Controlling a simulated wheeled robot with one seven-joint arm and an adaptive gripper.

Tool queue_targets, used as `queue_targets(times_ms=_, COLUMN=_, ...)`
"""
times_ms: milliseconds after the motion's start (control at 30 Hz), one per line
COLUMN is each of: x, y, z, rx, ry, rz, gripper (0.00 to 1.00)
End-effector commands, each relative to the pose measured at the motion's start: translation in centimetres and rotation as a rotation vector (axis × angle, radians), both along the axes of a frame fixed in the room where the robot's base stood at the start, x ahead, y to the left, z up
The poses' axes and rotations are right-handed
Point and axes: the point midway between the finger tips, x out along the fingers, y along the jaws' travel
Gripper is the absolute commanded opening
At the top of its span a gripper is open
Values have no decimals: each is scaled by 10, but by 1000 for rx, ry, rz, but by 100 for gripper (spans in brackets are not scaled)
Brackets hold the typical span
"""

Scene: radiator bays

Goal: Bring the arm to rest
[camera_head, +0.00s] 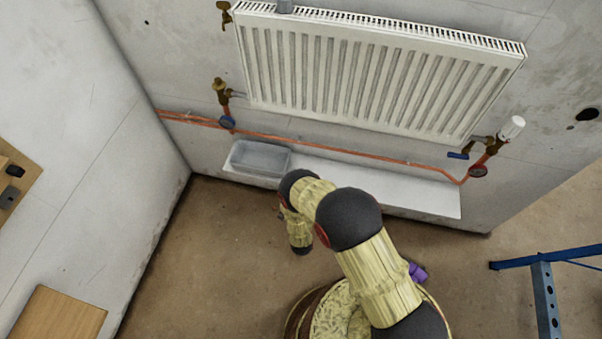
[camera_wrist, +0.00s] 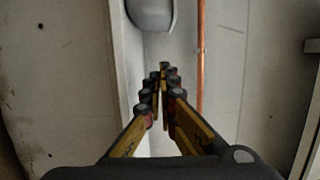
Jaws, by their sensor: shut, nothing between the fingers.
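My gripper (camera_wrist: 163,78) shows in the wrist view with its yellow and black fingers together and nothing between them. In the head view my arm (camera_head: 347,218) rises from the lower right and bends over toward the wall. Its far part hangs down in front of the white ledge, and I cannot make out the fingers there. In the wrist view the fingers point along a pale strip, with a copper pipe (camera_wrist: 201,55) to the right and a grey rounded object (camera_wrist: 150,14) beyond the tips. They look apart from both.
A white radiator (camera_head: 375,75) hangs on the wall with valves at both sides. Copper pipes (camera_head: 330,148) run below it. A grey tray (camera_head: 260,157) sits on the white ledge (camera_head: 420,200). A blue metal frame (camera_head: 545,290) stands at right. Brown floor is open at left.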

Motion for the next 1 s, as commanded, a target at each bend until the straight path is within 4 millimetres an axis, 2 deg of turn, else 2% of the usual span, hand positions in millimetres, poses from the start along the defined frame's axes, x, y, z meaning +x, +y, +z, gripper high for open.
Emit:
queue_targets(times_ms=100, x=-22, y=3, z=1, rx=-1, ry=3, rz=3, gripper=0)
queue_targets(times_ms=300, x=-44, y=4, z=0, rx=1, ry=1, rz=2, gripper=0)
queue_targets(times_ms=767, x=-49, y=3, z=-3, rx=-48, ry=13, rz=0, gripper=0)
queue_targets(times_ms=867, x=-50, y=2, z=-29, rx=-146, ry=118, rz=2, gripper=0)
queue_targets(times_ms=933, x=-58, y=1, z=-59, rx=-230, ry=236, rz=23, gripper=0)
queue_targets(times_ms=1000, x=-80, y=-3, z=-97, rx=-336, ry=395, rz=67, gripper=0)
